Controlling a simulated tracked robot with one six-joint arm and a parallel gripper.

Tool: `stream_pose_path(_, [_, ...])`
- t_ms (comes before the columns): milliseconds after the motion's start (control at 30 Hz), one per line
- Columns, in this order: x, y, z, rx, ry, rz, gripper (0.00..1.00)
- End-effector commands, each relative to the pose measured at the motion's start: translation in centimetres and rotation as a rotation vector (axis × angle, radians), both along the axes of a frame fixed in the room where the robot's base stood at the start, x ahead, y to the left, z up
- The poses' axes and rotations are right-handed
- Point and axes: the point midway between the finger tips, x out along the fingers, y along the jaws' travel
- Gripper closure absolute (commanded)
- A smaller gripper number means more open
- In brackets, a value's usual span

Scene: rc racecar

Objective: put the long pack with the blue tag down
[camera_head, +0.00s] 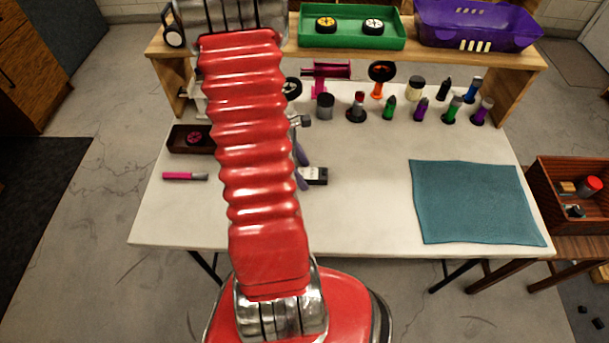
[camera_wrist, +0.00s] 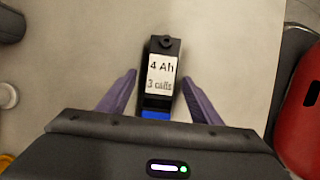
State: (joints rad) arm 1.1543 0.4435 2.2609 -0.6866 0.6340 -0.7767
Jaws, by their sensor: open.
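The long pack (camera_wrist: 161,75) is black with a white label reading "4 Ah 3 cells" and a blue tag (camera_wrist: 155,114) at its near end. It appears to lie on the white tabletop. My gripper (camera_wrist: 160,79) is open, with one purple finger on each side of the pack and a visible gap to each side. My gripper's body hides the pack's near end. In the head view, the pack (camera_head: 316,176) shows just right of my red arm, beside my purple fingers; the arm covers part of that area.
A teal mat (camera_head: 475,203) lies at the table's right. A pink-handled tool (camera_head: 185,176) and a dark tray (camera_head: 177,143) with a pink wheel are at left. Several bottles and stands line the back, below a shelf with a green tray (camera_head: 350,41) and purple bin (camera_head: 478,22). The table between pack and mat is clear.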

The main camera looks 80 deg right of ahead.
Motion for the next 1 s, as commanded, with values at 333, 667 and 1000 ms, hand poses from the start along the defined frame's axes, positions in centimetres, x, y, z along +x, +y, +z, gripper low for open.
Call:
stream_pose_path(333, [0.01,0.01,0.02,0.0,0.0,0.0,0.45])
stream_pose_path(667, [0.01,0.0,0.03,0.0,0.0,0.0,0.68])
stream_pose_path(1000, [0.01,0.0,0.03,0.0,0.0,0.0,0.92])
